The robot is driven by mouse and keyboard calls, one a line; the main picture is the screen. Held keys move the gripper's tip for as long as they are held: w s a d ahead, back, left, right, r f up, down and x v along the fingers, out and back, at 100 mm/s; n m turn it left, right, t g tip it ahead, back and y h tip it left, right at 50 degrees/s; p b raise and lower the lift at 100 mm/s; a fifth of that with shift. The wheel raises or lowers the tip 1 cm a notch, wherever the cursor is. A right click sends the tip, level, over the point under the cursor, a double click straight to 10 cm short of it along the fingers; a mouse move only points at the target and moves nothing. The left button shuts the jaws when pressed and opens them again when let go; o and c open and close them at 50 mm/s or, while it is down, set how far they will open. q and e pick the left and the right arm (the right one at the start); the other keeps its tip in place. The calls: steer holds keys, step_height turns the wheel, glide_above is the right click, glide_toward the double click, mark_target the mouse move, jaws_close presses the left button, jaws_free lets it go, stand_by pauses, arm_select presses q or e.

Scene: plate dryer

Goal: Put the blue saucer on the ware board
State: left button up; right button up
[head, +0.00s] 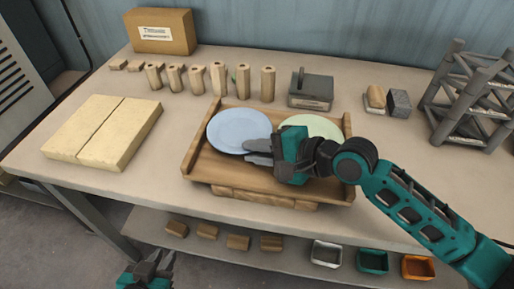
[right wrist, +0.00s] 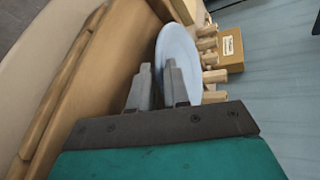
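The blue saucer (head: 238,128) lies in the left part of a wooden tray (head: 215,172). A pale green saucer (head: 318,125) lies to its right, partly hidden by my right gripper. My right gripper (head: 257,152) is at the blue saucer's near right edge, fingers apart. In the right wrist view the blue saucer (right wrist: 178,50) shows beyond the fingertips (right wrist: 158,66), one finger overlapping it; I cannot tell whether they touch. A pale two-part board (head: 92,142), probably the ware board, lies empty at the left. My left gripper (head: 150,266) is low at the bottom edge, open and empty.
Several wooden posts (head: 218,78) stand behind the tray, with a cardboard box (head: 160,32) at the back left. A grey block (head: 311,90) and a dark rack (head: 470,100) are to the right. Bare table lies between board and tray.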

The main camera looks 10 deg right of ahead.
steer(key=o, duration=0.3)
steer(key=shift+r, duration=0.15)
steer(key=v, duration=1)
steer(key=shift+s+d+p, duration=0.1)
steer(key=shift+p, duration=0.3)
steer(key=shift+v, duration=0.85)
steer(key=shift+s, duration=0.1)
